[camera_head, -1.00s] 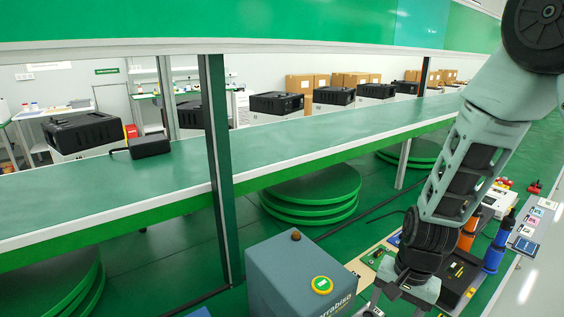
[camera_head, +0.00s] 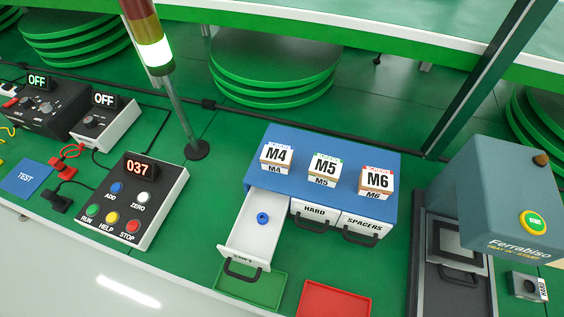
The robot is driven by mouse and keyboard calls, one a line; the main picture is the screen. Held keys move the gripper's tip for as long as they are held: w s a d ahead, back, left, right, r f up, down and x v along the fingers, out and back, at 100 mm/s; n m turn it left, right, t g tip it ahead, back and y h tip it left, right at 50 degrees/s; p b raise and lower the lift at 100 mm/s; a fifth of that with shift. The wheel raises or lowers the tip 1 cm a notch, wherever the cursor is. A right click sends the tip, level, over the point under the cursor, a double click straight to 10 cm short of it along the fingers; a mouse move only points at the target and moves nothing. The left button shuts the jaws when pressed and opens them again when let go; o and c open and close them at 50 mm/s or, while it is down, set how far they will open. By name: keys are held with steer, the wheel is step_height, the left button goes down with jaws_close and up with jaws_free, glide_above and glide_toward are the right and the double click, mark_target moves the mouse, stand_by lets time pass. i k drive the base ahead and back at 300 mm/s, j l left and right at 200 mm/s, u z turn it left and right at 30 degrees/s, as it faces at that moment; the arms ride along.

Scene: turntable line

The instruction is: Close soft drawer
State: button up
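A blue drawer cabinet (camera_head: 335,156) stands on the green bench. Its left drawer (camera_head: 257,218) is pulled far out toward the front, with a blue ring (camera_head: 262,218) lying in it. The drawer's front has a black handle (camera_head: 240,271); its label is too steeply angled to read clearly, but the other two fronts read HARD (camera_head: 313,211) and SPACERS (camera_head: 363,224), and both those drawers are shut. My gripper is not in view now.
A green tray (camera_head: 262,291) lies below the open drawer's front, a red tray (camera_head: 333,300) right of it. Boxes M4 (camera_head: 277,155), M5 (camera_head: 325,167) and M6 (camera_head: 376,181) stand on the cabinet. A counter box (camera_head: 135,200) is left, a grey-blue machine (camera_head: 500,200) right.

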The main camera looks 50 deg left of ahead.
mark_target(250, 243)
steer(key=k+j+u, duration=0.1)
steer(key=u, duration=0.3)
steer(key=j+u, duration=0.2)
steer(key=u, duration=0.15)
steer(key=k+j+u, duration=0.15)
steer(key=u, duration=0.25)
steer(key=i+u, duration=0.2)
steer(key=u, duration=0.25)
steer(key=k+j, duration=0.95)
steer(key=k+u, duration=0.05)
